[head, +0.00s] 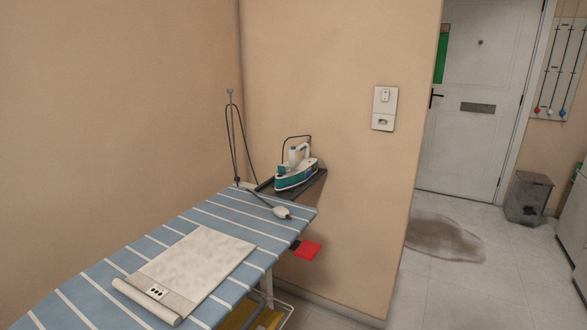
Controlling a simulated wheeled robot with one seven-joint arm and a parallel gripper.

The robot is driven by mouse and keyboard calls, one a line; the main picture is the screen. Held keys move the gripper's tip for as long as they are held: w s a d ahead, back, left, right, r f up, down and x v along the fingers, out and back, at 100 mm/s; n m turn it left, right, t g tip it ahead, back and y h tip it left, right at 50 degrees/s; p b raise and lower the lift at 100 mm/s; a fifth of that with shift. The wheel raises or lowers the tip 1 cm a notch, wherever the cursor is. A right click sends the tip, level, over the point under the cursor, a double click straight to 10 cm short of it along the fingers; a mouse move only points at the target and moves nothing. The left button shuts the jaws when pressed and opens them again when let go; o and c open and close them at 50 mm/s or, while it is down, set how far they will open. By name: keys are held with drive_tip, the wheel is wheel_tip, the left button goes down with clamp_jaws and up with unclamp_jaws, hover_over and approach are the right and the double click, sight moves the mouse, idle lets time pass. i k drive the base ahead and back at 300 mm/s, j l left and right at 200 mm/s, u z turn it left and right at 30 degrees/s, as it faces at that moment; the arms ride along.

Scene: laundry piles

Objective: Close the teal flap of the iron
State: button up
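The iron (296,170) is white with a teal body band. It rests on a dark iron rest (318,182) at the far right end of the striped blue ironing board (200,222). A small teal part shows near the iron's front top, but the iron is too small here to tell whether its flap is open or closed. My gripper is not in view.
A white plug-like piece (281,212) with a cord lies near the iron. The wall stands right behind the iron.

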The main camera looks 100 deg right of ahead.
sight(281, 170)
drive_tip(key=k+l, duration=0.15)
drive_tip(key=k, duration=0.2)
drive_tip(key=k+l, duration=0.15)
drive_tip(key=k, duration=0.2)
drive_tip(key=k+l, duration=0.25)
drive_tip(key=l, duration=0.15)
drive_tip(key=k+l, duration=0.55)
drive_tip(key=l, duration=0.25)
drive_tip(key=k+l+z, duration=0.1)
drive_tip(key=k+l, duration=0.45)
drive_tip(key=l, duration=0.25)
drive_tip(key=k+l, duration=0.1)
drive_tip(key=l, duration=0.5)
drive_tip(key=k, duration=0.05)
